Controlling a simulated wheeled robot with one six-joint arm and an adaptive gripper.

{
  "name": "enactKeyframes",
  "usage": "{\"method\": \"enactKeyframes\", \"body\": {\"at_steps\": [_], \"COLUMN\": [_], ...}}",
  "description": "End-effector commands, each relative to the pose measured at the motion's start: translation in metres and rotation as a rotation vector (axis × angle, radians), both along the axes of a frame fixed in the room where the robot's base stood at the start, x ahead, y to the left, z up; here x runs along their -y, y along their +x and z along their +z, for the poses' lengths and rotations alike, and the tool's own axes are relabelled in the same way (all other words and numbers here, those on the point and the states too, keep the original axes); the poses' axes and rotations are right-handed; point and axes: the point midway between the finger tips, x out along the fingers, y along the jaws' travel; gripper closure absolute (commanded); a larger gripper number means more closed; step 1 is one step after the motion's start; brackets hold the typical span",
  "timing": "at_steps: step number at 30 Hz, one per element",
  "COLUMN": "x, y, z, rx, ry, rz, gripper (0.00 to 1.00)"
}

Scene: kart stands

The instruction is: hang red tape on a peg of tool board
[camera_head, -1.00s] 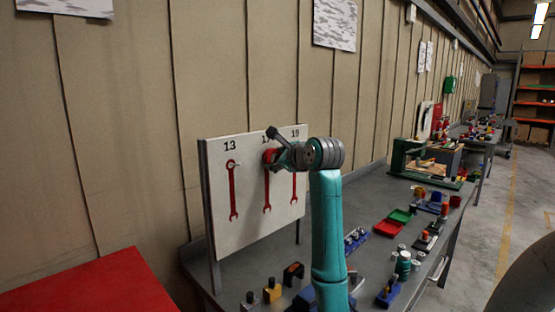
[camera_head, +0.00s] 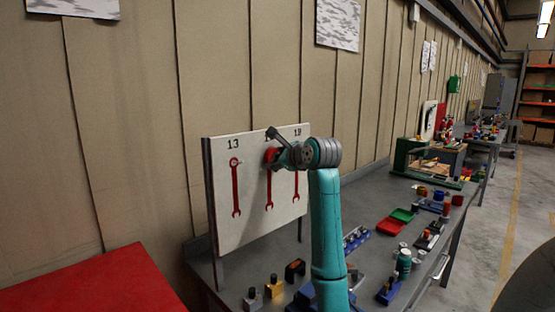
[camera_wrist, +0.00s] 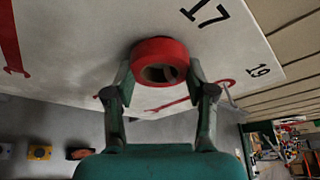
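The white tool board (camera_head: 228,217) stands upright at the bench's back left, with red wrench outlines under the numbers 13, 17 and 19. The red tape (camera_wrist: 160,60) is a roll between my gripper's fingertips (camera_wrist: 159,76), which press on its two sides. In the head view, the tape (camera_head: 270,155) and my gripper (camera_head: 277,157) are at the top of the middle outline, close to the board face. The wrist view shows the number 17 just above the tape. The 17 peg is hidden, so I cannot tell whether the tape is around it. The peg at 13 (camera_head: 237,162) is bare.
The grey bench (camera_head: 375,185) runs to the right. It carries a red bin (camera_head: 390,226), a green bin (camera_head: 403,215), a blue holder (camera_head: 356,238) and several small tools in front of the board. A red surface (camera_head: 95,285) lies at lower left.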

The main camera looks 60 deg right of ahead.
Motion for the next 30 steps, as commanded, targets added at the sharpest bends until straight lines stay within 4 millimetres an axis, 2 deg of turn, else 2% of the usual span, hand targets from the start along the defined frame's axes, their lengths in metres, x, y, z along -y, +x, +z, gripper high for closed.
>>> {"method": "enactKeyframes", "body": {"at_steps": [1,3,16,20,30], "x": [0.000,0.000,-0.003,-0.011,-0.041], "y": [0.000,0.000,-0.006,-0.020,-0.076], "z": [0.000,0.000,0.002,0.007,0.026], "rx": [0.000,0.000,0.001,0.002,0.002], "ry": [0.000,0.000,-0.002,-0.003,-0.002], "rz": [0.000,0.000,0.000,-0.001,-0.002], "gripper": [0.33,0.16,0.16,0.16,0.16]}}
